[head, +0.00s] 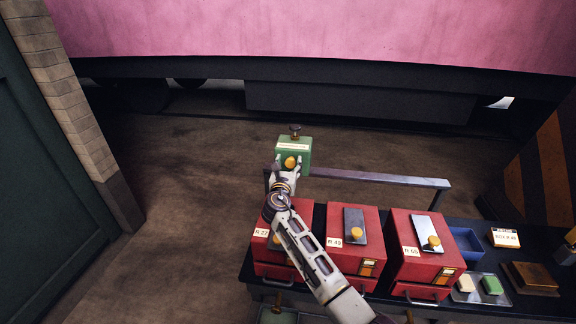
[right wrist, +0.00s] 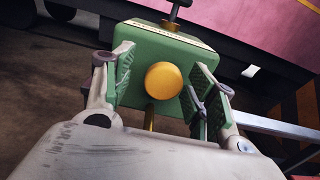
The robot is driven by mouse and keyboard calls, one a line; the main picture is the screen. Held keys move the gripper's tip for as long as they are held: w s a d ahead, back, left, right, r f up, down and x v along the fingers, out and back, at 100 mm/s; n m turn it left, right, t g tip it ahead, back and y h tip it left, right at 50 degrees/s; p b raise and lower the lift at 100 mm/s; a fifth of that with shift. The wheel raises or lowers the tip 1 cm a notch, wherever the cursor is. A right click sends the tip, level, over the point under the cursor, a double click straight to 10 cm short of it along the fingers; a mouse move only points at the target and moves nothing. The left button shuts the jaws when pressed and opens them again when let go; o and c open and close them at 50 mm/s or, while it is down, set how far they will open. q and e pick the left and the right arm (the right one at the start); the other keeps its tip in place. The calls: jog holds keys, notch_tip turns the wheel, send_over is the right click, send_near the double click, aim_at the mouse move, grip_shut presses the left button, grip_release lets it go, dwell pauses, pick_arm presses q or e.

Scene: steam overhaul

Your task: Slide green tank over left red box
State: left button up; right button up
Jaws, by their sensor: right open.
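The green tank (head: 302,151) has a dark valve on top, a pale label strip and a yellow knob on its near face. It is at the left end of a grey rail, behind the left red box (head: 262,251). My right gripper (head: 289,168) is at the tank's near face. In the right wrist view, the open fingers (right wrist: 162,88) lie either side of the tank (right wrist: 158,45) and its yellow knob (right wrist: 163,80); I cannot tell whether the pads touch it. My right arm hides part of the left red box, labelled R 27 or similar. My left gripper is out of view.
The grey rail (head: 375,178) runs along the bench's back edge. A middle red box (head: 338,222) and a right red box (head: 402,228) stand beside the left one. A blue tray (head: 466,243) and small blocks lie right. Open floor (head: 190,210) lies left.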

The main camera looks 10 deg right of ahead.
jog(key=v, duration=1.2)
dwell(0.3)
jog(key=shift+s+a, duration=0.1)
jog(key=shift+a, duration=0.05)
dwell(0.4)
